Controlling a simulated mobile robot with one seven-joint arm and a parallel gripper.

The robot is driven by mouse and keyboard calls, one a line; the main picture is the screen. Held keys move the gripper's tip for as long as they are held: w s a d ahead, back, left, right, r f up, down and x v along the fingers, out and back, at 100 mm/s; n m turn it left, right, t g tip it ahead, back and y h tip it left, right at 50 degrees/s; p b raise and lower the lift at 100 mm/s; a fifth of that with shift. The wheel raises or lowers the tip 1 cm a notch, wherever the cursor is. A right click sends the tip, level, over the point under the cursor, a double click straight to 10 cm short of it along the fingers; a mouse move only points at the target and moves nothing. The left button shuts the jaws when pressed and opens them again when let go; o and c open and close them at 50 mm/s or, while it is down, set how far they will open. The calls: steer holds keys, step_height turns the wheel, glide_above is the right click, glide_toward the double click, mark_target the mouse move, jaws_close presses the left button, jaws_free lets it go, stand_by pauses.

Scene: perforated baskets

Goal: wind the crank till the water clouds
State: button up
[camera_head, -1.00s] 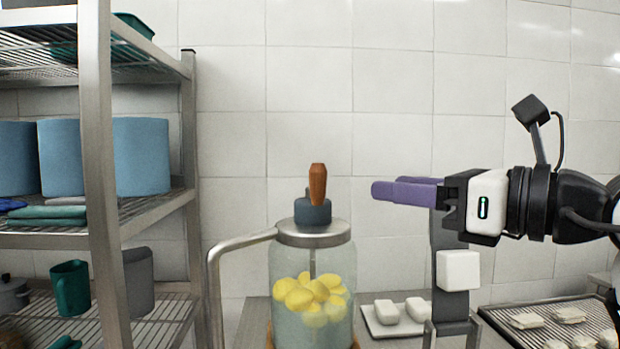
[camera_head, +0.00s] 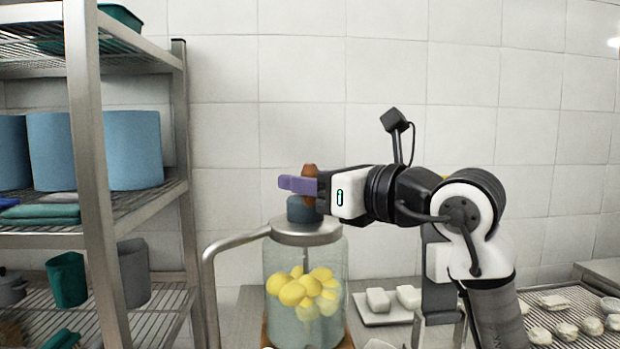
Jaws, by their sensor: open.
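A glass jar (camera_head: 305,328) with a metal lid (camera_head: 306,232) stands at bottom centre. Several yellow round things (camera_head: 292,293) lie in pale, see-through water in it. A blue-grey hub (camera_head: 303,210) sits on the lid. The orange-brown crank handle (camera_head: 310,170) stands upright above the hub and is partly hidden by my gripper. My gripper (camera_head: 299,185) points left, with purple fingers open at the height of the handle. The handle shows behind the near finger; I cannot tell whether it is between the fingers or touching them.
A metal shelf rack (camera_head: 95,200) with blue containers (camera_head: 133,150) stands on the left. A bent metal pipe (camera_head: 209,290) runs beside the jar. A white tray with blocks (camera_head: 388,315) and a rack of pale pieces (camera_head: 570,310) lie to the right.

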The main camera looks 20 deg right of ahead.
jaws_close()
